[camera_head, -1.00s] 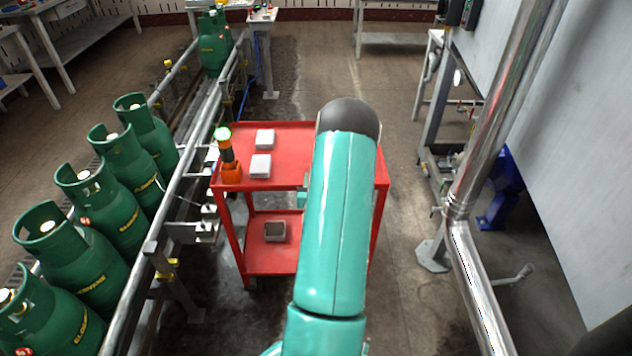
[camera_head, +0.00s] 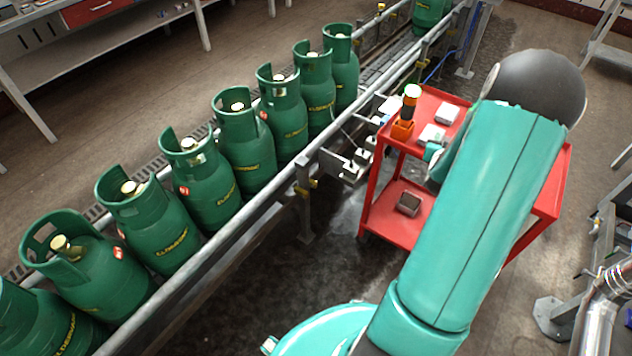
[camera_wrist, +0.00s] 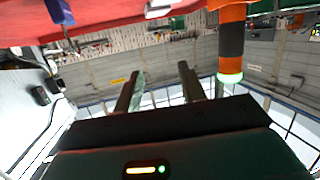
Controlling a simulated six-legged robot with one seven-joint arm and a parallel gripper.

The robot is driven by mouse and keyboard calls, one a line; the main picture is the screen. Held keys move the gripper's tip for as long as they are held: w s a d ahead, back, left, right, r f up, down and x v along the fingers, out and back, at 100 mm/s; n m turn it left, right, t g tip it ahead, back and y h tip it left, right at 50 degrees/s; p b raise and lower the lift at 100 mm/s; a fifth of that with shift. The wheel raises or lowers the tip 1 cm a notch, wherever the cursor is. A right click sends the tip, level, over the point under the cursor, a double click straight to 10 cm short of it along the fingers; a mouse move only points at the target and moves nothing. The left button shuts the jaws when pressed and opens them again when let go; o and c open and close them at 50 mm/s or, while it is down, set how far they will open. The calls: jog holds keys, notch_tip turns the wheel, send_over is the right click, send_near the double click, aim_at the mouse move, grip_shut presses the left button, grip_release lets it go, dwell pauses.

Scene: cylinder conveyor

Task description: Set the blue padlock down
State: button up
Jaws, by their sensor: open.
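My gripper shows in the wrist view (camera_wrist: 159,72), its two fingers apart with nothing between them. In that view the red cart hangs upside down along the top. A small dark blue-grey object (camera_wrist: 58,12) stands on the cart at the picture's left, apart from the fingers. It may be the blue padlock, but it is too unclear to be sure. In the head view I cannot make out a padlock. My arm covers much of the red cart (camera_head: 398,224) there, and the fingers are hidden.
An orange and black beacon (camera_head: 409,108) with a green top stands on the cart's left corner, near the gripper in the wrist view (camera_wrist: 231,45). Two pale boxes (camera_head: 447,114) sit beside it. A grey box (camera_head: 409,203) is on the lower shelf. Green gas cylinders (camera_head: 243,140) line the conveyor at left.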

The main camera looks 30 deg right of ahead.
jog(key=w+a+r+n+y, duration=0.35)
jog(key=w+a+r, duration=0.4)
jog(key=a, duration=0.45)
jog(key=s+a+r+n+y, duration=0.15)
jog(key=a+r+y, duration=0.45)
jog(key=a, duration=1)
jog(key=s+a+r+n+g+y, duration=0.1)
jog(key=s+a+r+n+g, duration=0.1)
jog(key=s+a, duration=0.7)
jog(key=s+a+r+n+g+y, duration=0.1)
jog(key=s+a+r+n+g, duration=0.1)
jog(key=s+a+r, duration=0.3)
jog(key=s+a, duration=0.4)
jog(key=a, duration=0.3)
jog(key=shift+s+r+g, duration=0.3)
jog(key=shift+s, duration=0.05)
jog(key=shift+c, duration=0.5)
jog(key=shift+a, duration=0.2)
